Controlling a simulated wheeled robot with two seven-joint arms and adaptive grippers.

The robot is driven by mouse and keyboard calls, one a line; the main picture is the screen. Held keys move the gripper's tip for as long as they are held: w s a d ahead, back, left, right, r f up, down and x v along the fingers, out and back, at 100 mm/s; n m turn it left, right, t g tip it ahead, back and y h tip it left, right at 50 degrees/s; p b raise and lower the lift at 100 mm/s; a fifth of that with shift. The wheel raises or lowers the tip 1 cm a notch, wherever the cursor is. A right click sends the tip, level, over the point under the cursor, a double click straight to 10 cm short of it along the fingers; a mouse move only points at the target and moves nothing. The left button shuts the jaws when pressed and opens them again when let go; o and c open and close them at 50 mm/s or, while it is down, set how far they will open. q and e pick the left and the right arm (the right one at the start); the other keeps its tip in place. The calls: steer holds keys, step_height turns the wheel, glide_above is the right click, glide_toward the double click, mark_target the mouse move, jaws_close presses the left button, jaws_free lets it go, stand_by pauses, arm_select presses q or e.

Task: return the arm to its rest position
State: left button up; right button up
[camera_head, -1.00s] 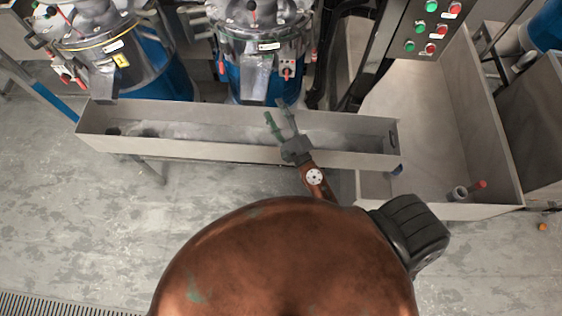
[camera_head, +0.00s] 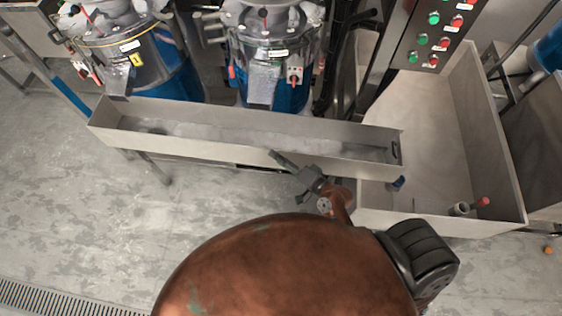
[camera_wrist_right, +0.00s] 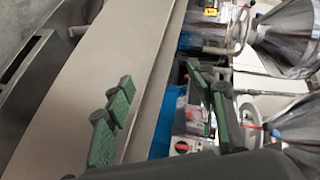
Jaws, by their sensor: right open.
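My right gripper (camera_head: 291,168) is in front of the long metal trough (camera_head: 200,156), near its front wall toward the right end. Its fingers are apart and hold nothing. In the right wrist view the green-padded fingers (camera_wrist_right: 160,115) stand wide apart with nothing between them. My right arm's brown forearm is partly hidden behind my large brown body part at the bottom of the head view. My left gripper is not in view.
Two blue and steel grinder machines (camera_head: 270,50) stand behind the trough. A large metal bin (camera_head: 440,150) is at the right, with a control panel (camera_head: 437,30) above it. A small orange object (camera_head: 548,250) lies on the floor. The grey floor at left is clear.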

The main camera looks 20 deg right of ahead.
steer(key=shift+s+f, duration=0.1)
steer(key=shift+s, duration=0.05)
stand_by(0.4)
steer(key=s+d+f+n+g+h, duration=0.15)
steer(key=s+f, duration=0.35)
steer(key=f, duration=0.7)
steer(key=s+d+f+n+g+h, duration=0.1)
steer(key=s+d+f+g, duration=0.3)
steer(key=f, duration=0.9)
steer(key=s+d+f+n+g+h, duration=0.15)
steer(key=s+f, duration=0.45)
steer(key=f, duration=0.6)
steer(key=s+d+f+n+g+h, duration=0.1)
steer(key=s+f, duration=0.4)
steer(key=s, duration=0.5)
steer(key=s+d+f+n+g, duration=0.3)
steer(key=s+f, duration=0.3)
steer(key=s, duration=0.5)
steer(key=s+d+f+n+g+h, duration=0.1)
steer(key=s+d+f+n+g, duration=0.1)
steer(key=s+f, duration=0.4)
steer(key=s+d+n, duration=0.1)
steer(key=s, duration=0.4)
steer(key=shift+f+g+h, duration=0.15)
steer(key=shift+g+h, duration=0.15)
steer(key=shift+c, duration=0.2)
